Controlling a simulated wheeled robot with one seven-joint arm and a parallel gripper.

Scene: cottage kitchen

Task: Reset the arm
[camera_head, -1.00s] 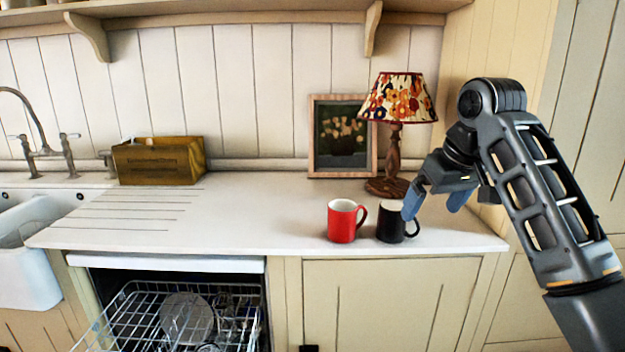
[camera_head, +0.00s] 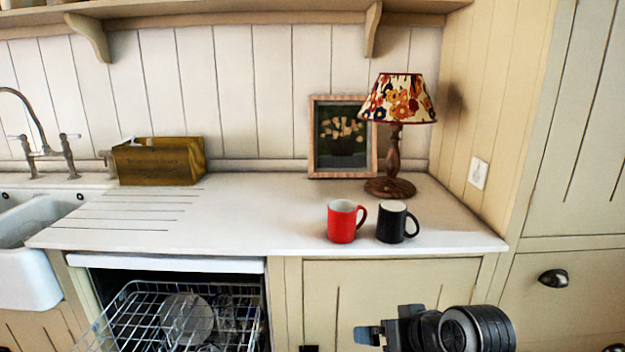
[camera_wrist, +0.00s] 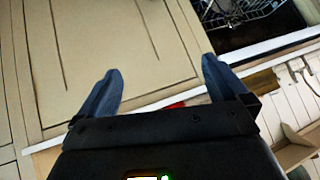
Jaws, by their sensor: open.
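My gripper (camera_head: 368,335) is low at the bottom of the head view, in front of the cabinet door below the counter. Its two blue fingers (camera_wrist: 160,88) show apart and empty in the wrist view. A red mug (camera_head: 341,224) and a black mug (camera_head: 391,224) stand upright side by side on the counter, above and apart from my gripper. A small bit of red (camera_wrist: 172,105) shows behind the gripper body in the wrist view.
The white counter (camera_head: 250,215) holds a lamp (camera_head: 394,150), a framed picture (camera_head: 322,165) and a wooden box (camera_head: 160,162). The open dishwasher's rack (camera_head: 130,315) juts out to the left of my gripper. A sink (camera_head: 30,265) is at far left.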

